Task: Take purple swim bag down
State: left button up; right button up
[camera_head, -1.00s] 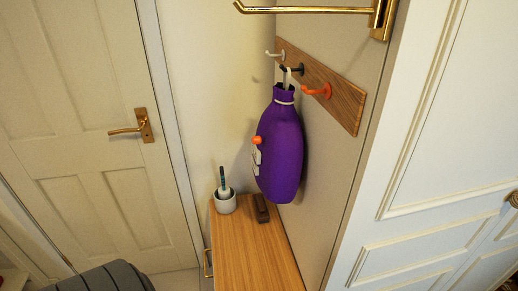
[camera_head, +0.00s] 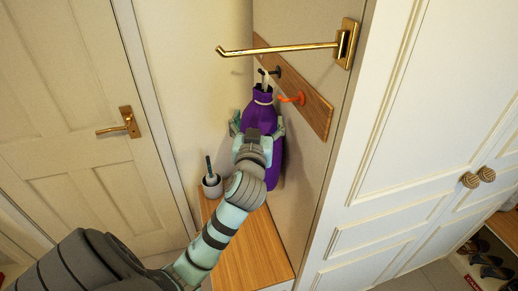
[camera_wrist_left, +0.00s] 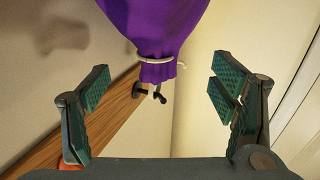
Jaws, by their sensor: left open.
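The purple swim bag (camera_head: 262,108) hangs by a pale cord loop from the black hook (camera_head: 276,71) on a wooden wall board. My left gripper (camera_head: 257,122) is in front of the bag with its fingers spread to either side, and it hides the bag's middle. In the left wrist view the bag (camera_wrist_left: 156,28) appears upside down, its tied neck between the open fingers (camera_wrist_left: 158,92). The fingers show gaps on both sides and do not touch the neck there. My right gripper is not in view.
A gold rail (camera_head: 280,48) juts from the wall above and in front of the board. An orange hook (camera_head: 292,99) is beside the bag. White wardrobe doors (camera_head: 420,150) stand at right.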

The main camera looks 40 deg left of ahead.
aim_at(261, 109)
pick_arm(q)
jog(key=p+x, duration=0.1)
jog(key=x, duration=0.5)
jog(key=shift+w+a, duration=0.15)
jog(key=shift+w, duration=0.25)
jog(key=shift+w+a, duration=0.1)
jog(key=shift+w, duration=0.05)
jog(key=c, duration=1.8)
grip_shut()
